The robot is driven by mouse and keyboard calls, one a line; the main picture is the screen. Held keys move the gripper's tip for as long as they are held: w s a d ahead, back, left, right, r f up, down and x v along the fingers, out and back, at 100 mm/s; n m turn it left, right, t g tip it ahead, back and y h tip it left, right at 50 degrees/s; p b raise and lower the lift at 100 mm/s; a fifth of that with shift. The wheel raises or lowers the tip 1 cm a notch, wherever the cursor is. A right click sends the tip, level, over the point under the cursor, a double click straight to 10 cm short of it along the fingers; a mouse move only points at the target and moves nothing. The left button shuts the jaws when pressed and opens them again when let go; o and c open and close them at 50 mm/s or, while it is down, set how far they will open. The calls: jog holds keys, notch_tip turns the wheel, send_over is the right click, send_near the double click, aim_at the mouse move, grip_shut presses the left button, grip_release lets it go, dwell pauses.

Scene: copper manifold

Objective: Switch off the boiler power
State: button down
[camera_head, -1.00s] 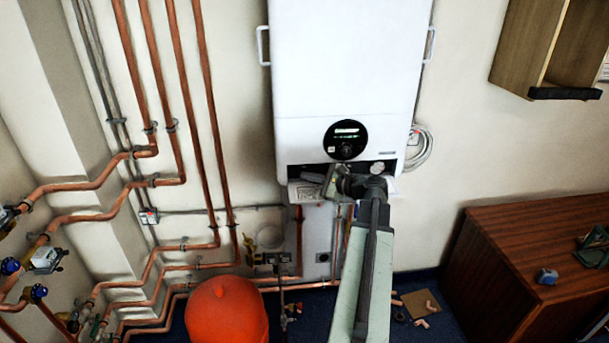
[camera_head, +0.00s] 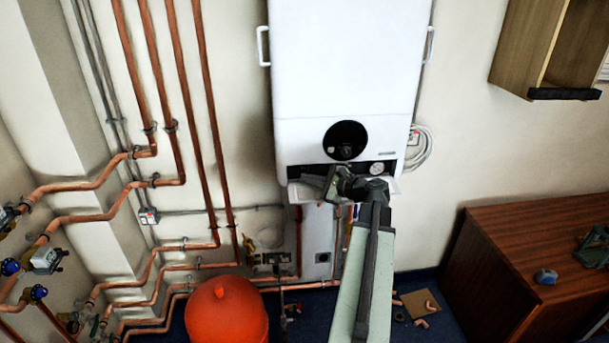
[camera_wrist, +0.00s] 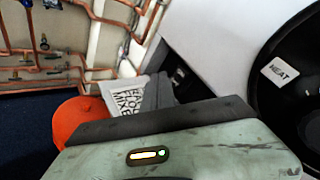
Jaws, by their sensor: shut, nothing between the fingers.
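The white boiler (camera_head: 350,60) hangs on the wall at the centre top. Its round black control panel (camera_head: 345,138) has a dark display with a knob below it. In the wrist view part of the black panel shows at the right edge with a HEAT label (camera_wrist: 280,71). My gripper (camera_head: 318,187) is shut and empty at the boiler's underside, below and left of the panel, by the open lower flap (camera_head: 300,194). In the wrist view its body covers the lower part, and a printed white label (camera_wrist: 127,96) shows beside the fingers. The boiler's power switch is not clearly visible; the gripper may hide it.
Copper pipes (camera_head: 205,120) run down the wall at left. A small wall switch box (camera_head: 148,216) sits among them. A red-orange vessel (camera_head: 226,310) stands below. A wooden cabinet (camera_head: 530,235) is at right, with an open wall cupboard (camera_head: 545,45) above.

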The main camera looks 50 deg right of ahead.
jog(key=shift+s, duration=0.1)
jog(key=shift+s+a+r+p, duration=0.25)
jog(key=shift+s+a, duration=0.55)
jog(key=shift+s, duration=0.15)
jog(key=shift+s+a+r+p, duration=0.25)
jog(key=shift+s+a, duration=0.55)
jog(key=shift+s, duration=0.1)
